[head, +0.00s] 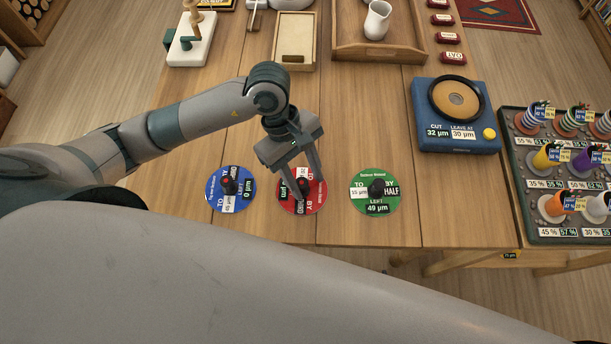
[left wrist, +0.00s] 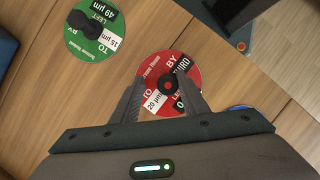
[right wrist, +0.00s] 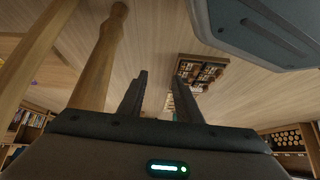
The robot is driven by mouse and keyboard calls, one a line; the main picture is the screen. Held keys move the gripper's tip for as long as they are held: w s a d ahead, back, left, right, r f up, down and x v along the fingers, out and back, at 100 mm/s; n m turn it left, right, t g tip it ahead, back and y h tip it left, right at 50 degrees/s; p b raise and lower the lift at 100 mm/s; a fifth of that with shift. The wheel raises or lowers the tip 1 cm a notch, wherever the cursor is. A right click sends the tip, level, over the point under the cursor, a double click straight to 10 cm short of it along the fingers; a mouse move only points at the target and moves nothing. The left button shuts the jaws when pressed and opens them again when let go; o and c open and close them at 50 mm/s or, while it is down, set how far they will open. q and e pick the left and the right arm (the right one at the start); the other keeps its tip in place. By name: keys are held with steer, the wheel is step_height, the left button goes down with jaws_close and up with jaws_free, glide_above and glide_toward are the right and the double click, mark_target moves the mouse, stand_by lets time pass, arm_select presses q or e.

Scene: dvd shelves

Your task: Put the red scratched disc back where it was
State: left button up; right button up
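The red disc (head: 316,197) lies flat on the wooden table between a blue disc and a green disc. It has a black knob at its centre and white and black labels. It also shows in the left wrist view (left wrist: 188,70). My left gripper (head: 305,187) points down over the red disc, its fingers apart on either side of the knob. In the left wrist view the fingers partly hide the disc, and I cannot tell whether they touch the knob. My right gripper (right wrist: 161,92) is open and empty, below the tabletop near a turned wooden leg.
The blue disc (head: 214,183) and green disc (head: 362,178) lie close on either side. A blue machine (head: 450,140) holding an orange disc stands to the right, beside a dark rack (head: 565,232) of coloured spools. A wooden tray (head: 345,52) lies at the back. The table's middle is clear.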

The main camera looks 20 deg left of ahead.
mark_target(305, 178)
arm_select(q)
steer(key=shift+r, duration=0.1)
arm_select(e)
steer(key=shift+s, duration=0.15)
arm_select(q)
steer(key=shift+r, duration=0.1)
steer(key=shift+w+a+r, duration=0.2)
steer(key=shift+a+r, duration=0.05)
steer(key=shift+r, duration=0.35)
steer(key=v, duration=0.2)
steer(key=shift+a+r+b, duration=0.15)
steer(key=shift+r+b, duration=0.05)
steer(key=shift+b, duration=0.15)
steer(key=b+v, duration=0.1)
steer(key=v, duration=0.7)
arm_select(e)
steer(key=shift+s+d+f+g, duration=0.1)
steer(key=shift+d+f+g, duration=0.5)
steer(key=shift+f, duration=0.1)
arm_select(q)
steer(key=shift+r, duration=0.1)
